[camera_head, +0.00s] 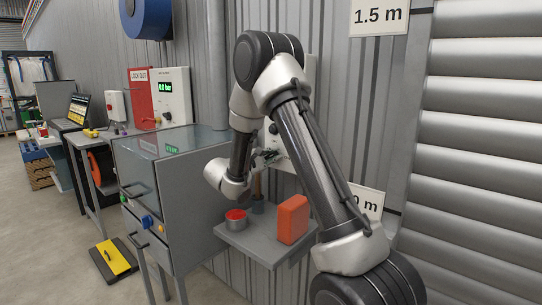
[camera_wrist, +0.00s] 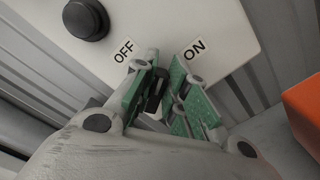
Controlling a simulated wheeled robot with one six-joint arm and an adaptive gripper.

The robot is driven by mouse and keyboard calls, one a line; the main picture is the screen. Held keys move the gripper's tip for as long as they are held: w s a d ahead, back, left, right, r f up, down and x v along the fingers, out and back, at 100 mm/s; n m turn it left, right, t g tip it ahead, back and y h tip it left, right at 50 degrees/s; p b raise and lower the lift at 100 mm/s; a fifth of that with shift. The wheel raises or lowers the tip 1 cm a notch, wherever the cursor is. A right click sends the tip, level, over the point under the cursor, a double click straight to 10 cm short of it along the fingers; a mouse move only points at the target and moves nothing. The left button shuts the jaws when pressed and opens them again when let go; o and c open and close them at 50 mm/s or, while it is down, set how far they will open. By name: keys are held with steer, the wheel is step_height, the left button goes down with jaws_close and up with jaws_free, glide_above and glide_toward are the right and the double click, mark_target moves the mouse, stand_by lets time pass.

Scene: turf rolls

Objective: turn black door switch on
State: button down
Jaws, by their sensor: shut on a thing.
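The black door switch (camera_wrist: 157,88) is on a pale wall panel (camera_wrist: 160,30), below the printed OFF and ON labels. Only a dark part of it shows between my fingers, so which label it points to is hard to tell. My gripper (camera_wrist: 168,92), with green finger pads, is shut on the switch in the wrist view. In the head view my gripper (camera_head: 268,156) reaches the panel from the left, and the switch is hidden there.
A round black knob (camera_wrist: 86,18) sits higher on the panel. Below is a grey shelf (camera_head: 262,240) with a red-topped tin (camera_head: 236,219) and an orange box (camera_head: 293,220). A grey glass-topped cabinet (camera_head: 180,190) stands left. A ribbed shutter (camera_head: 480,150) is at right.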

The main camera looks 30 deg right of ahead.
steer(key=m, duration=0.3)
steer(key=f+m, duration=0.1)
steer(key=m, duration=0.2)
steer(key=shift+s, duration=0.15)
steer(key=shift+f, duration=0.1)
stand_by(0.5)
steer(key=c, duration=1.4)
jaws_free()
steer(key=shift+c, duration=0.2)
steer(key=shift+a, duration=0.1)
steer(key=v, duration=1.1)
steer(key=shift+s+a, duration=0.15)
steer(key=shift+a, duration=0.2)
